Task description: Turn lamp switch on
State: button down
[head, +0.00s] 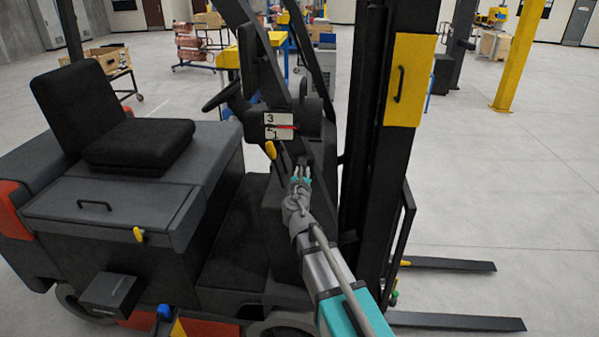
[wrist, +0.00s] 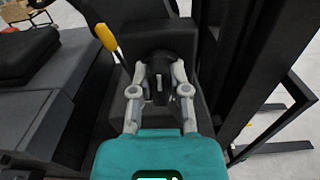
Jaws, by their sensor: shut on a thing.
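A dark forklift (head: 110,212) fills the left and middle of the head view. My gripper (head: 301,173) reaches to its black console below the steering wheel area. In the wrist view, my gripper (wrist: 158,70) has its two grey fingers closed on either side of a small dark rounded piece, which looks like the lamp switch (wrist: 158,76). A small pale mark shows on the switch between the fingers. The switch's exact position is hard to tell, and in the head view it is mostly hidden by the fingers.
A yellow-handled lever (head: 270,150) stands close to the left of my gripper. A gauge plate (head: 278,126) marked 3, 2, 1 is above. The black mast with a yellow panel (head: 405,80) rises close to the right. Forks (head: 450,264) stick out low; open floor lies beyond.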

jog(key=m, duration=0.6)
jog(key=shift+d+f, duration=0.1)
jog(key=shift+d, duration=0.05)
jog(key=m, duration=0.5)
jog(key=shift+m, duration=0.3)
jog(key=shift+f, duration=0.1)
jog(key=c, duration=0.6)
grip_release()
jog(key=shift+s, duration=0.15)
